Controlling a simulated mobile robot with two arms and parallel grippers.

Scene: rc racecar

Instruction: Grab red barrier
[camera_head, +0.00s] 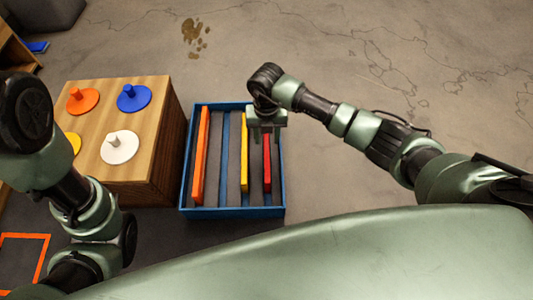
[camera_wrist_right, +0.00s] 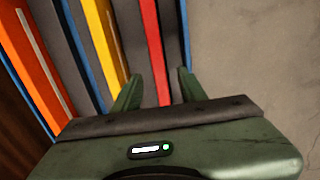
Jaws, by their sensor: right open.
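The red barrier (camera_head: 267,165) is a narrow upright slat in the rightmost slot of a blue crate (camera_head: 232,213). In the right wrist view the red barrier (camera_wrist_right: 151,40) runs between the two fingers of my right gripper (camera_wrist_right: 156,84). My right gripper (camera_head: 266,132) is over the crate's right side, open, with a finger on each side of the barrier. I cannot tell whether the fingers touch it. The gripper hides the barrier's far end in the head view. The left arm shows at the left, but its gripper is out of view.
The crate also holds an orange barrier (camera_head: 200,160) and a yellow barrier (camera_head: 244,155), left of the red one. A wooden box (camera_head: 160,140) with coloured discs stands close to the crate's left. The concrete floor (camera_head: 340,170) to the right is clear.

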